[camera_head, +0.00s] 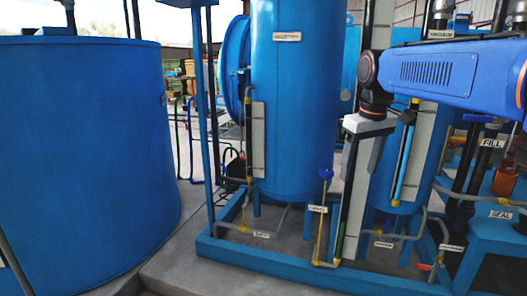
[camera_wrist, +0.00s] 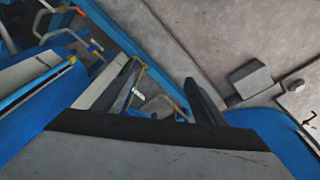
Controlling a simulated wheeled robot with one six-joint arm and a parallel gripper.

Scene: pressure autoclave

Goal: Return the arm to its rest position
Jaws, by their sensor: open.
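My arm (camera_head: 430,75), blue with dark joints, reaches in from the right edge of the head view. It ends in my gripper (camera_head: 361,172), which points down in front of the blue vessels. Its two grey fingers are apart, with nothing seen held between them. In the wrist view the fingers of my gripper (camera_wrist: 163,92) are also spread, with pipework and floor visible beyond them. Behind the gripper stand a tall blue vessel (camera_head: 292,110) and a smaller blue vessel (camera_head: 427,150), partly hidden by my arm.
A large blue tank (camera_head: 85,150) stands at the left. A blue base frame (camera_head: 275,268) carries thin pipes, a blue-handled valve (camera_head: 326,174) and labels. A blue unit with a SEAL label (camera_head: 500,215) is at the right.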

